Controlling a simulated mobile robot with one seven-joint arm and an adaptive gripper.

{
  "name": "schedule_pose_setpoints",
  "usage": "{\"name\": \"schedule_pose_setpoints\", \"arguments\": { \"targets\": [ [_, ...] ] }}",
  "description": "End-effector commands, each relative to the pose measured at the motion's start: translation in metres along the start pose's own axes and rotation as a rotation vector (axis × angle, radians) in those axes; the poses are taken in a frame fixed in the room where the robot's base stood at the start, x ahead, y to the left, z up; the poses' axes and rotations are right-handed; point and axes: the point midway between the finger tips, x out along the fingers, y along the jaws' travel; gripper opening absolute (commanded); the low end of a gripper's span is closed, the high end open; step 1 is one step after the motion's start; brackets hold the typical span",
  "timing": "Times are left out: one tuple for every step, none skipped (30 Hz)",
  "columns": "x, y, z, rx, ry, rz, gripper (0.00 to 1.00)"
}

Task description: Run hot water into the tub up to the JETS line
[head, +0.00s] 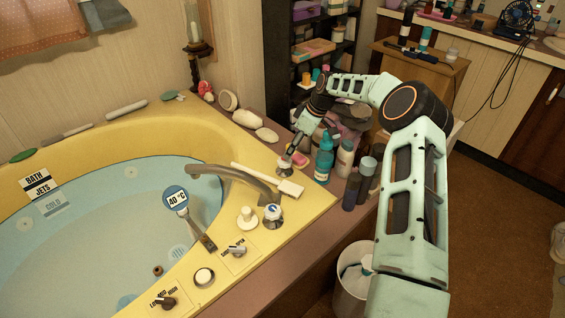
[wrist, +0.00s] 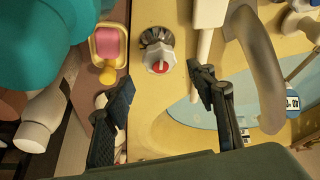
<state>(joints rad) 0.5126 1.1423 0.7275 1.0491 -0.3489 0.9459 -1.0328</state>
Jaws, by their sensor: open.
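The yellow corner tub (head: 110,142) has a pale blue inside that seems to hold water. On its left wall is a BATH plate with a JETS plate (head: 42,190) below it. A dimmer plate under JETS looks tinted, as if under water. The curved spout (head: 232,177) shows no clear stream. The red-marked tap knob (wrist: 158,50) stands on the rim, also in the head view (head: 284,166). A blue-marked knob (head: 273,214) stands nearer. My gripper (wrist: 161,82) is open and empty, its fingers either side of the red-marked knob's line, apart from it.
A white-handled brush (head: 268,179) lies across the spout. A 40 °C gauge (head: 175,198) stands at the rim. Teal and dark bottles (head: 324,158) crowd beside my gripper. A pink soap in a yellow dish (wrist: 107,45) is close left of the knob. More dials sit on the front rim.

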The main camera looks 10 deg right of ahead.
Motion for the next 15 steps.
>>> {"name": "schedule_pose_setpoints", "arguments": {
  "targets": [
    [0.014, 0.000, 0.001, 0.000, 0.001, -0.002, 0.51],
    [0.021, -0.001, 0.001, 0.001, 0.001, -0.002, 0.51],
    [0.029, -0.001, 0.001, -0.001, 0.001, -0.002, 0.51],
    [0.034, -0.001, 0.001, -0.001, 0.000, -0.002, 0.51],
    [0.040, -0.001, 0.001, -0.002, 0.000, -0.002, 0.51],
    [0.047, -0.001, 0.001, -0.001, 0.000, -0.002, 0.51],
    [0.052, -0.001, 0.001, -0.001, 0.000, -0.001, 0.51],
    [0.057, -0.001, 0.001, -0.001, 0.000, -0.002, 0.51],
    [0.063, -0.001, 0.001, -0.001, 0.000, -0.002, 0.51],
    [0.066, -0.001, 0.000, -0.001, 0.000, -0.001, 0.51],
    [0.069, 0.000, 0.000, -0.001, 0.000, 0.000, 0.51],
    [0.073, 0.000, 0.000, -0.001, 0.000, 0.000, 0.51],
    [0.076, 0.000, 0.000, -0.001, 0.000, 0.000, 0.51],
    [0.078, 0.000, 0.000, -0.001, 0.000, 0.000, 0.51],
    [0.080, 0.000, 0.000, -0.001, 0.000, 0.000, 0.51]
  ]
}}
